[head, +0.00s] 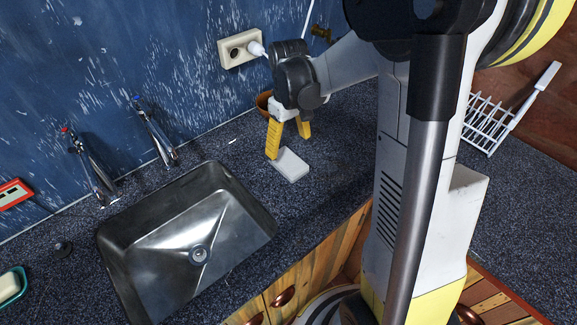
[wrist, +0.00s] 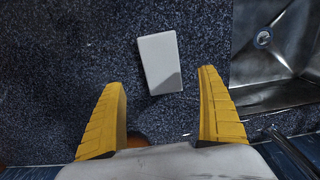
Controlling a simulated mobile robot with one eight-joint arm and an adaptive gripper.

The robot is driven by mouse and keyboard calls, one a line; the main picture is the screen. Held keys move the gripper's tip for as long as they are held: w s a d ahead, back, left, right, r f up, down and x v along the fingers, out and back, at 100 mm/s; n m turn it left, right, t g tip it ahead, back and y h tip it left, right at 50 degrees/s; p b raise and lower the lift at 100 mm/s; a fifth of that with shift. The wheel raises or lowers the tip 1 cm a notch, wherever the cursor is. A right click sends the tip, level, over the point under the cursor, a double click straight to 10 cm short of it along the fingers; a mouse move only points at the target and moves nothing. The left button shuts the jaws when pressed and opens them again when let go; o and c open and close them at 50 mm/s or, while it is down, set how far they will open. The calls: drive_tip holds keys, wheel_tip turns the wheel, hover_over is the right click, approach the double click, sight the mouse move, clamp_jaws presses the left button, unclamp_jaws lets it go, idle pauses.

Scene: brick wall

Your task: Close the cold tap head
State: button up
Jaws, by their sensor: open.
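The cold tap (head: 158,135) is a metal tap on the counter against the wall, behind the sink's back edge. Its tap head (head: 136,99) carries a blue mark. A second tap (head: 92,168) with a red mark stands to its left. My gripper (head: 288,144) points down over the counter, well to the right of both taps. Its yellow fingers are spread and empty, also in the wrist view (wrist: 161,80). Part of a metal tap shows at the wrist view's lower right, but I cannot tell which one.
A white block (head: 290,164) lies on the counter below my gripper; it also shows in the wrist view (wrist: 160,62). The steel sink (head: 150,227) lies left of it. A brown pot (head: 264,102) and a wall socket (head: 240,48) are near my wrist.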

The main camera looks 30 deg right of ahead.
sight(289, 160)
drive_tip(key=f+b, duration=0.1)
drive_tip(key=f, duration=0.2)
drive_tip(key=f+b, duration=0.2)
drive_tip(key=f, duration=0.1)
drive_tip(key=shift+s+a+f, duration=0.15)
drive_tip(key=shift+s+f, duration=0.05)
drive_tip(key=shift+f, duration=0.1)
drive_tip(key=c, duration=1.2)
drive_tip(key=shift+r, duration=0.1)
drive_tip(key=shift+c, duration=0.2)
